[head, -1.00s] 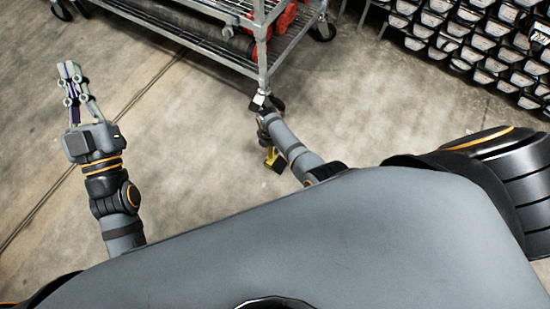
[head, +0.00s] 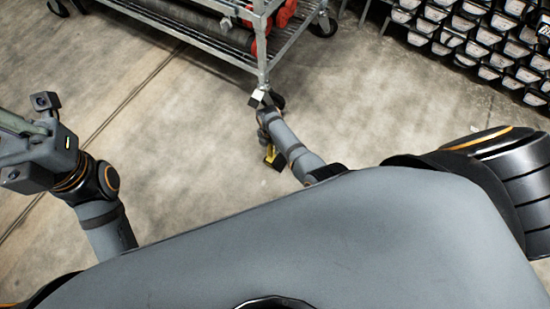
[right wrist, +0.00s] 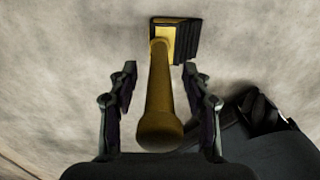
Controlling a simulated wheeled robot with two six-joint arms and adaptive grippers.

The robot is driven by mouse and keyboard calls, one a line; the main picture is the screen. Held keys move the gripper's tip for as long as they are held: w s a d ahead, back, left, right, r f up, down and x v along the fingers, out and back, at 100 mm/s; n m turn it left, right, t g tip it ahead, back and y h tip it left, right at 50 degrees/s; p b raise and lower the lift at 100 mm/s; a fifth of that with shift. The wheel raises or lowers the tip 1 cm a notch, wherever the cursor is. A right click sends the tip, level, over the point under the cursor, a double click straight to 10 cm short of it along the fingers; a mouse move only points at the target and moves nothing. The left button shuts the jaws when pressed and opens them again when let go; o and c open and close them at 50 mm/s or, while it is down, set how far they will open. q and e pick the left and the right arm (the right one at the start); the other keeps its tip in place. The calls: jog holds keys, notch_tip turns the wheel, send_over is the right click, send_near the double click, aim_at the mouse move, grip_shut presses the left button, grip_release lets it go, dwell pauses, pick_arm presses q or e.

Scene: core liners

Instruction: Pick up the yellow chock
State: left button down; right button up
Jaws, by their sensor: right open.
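The yellow chock (head: 271,159) is on the concrete floor, partly hidden by my right arm in the head view. In the right wrist view the chock (right wrist: 164,95) shows a long yellow handle reaching toward the camera and a wedge with a black ribbed face at its far end. My right gripper (right wrist: 159,74) is open, with one finger on each side of the handle and visible gaps to both. In the head view my right gripper is mostly hidden by its arm. My left gripper (head: 12,125) is at the left edge, its fingers largely cut off, away from the chock.
A metal wheeled cart (head: 205,38) with red items on its lower shelf stands close beyond my right arm. Stacked core liners (head: 475,40) fill the upper right. The floor left of the chock is clear.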

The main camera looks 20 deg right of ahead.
grip_shut()
dwell(0.4)
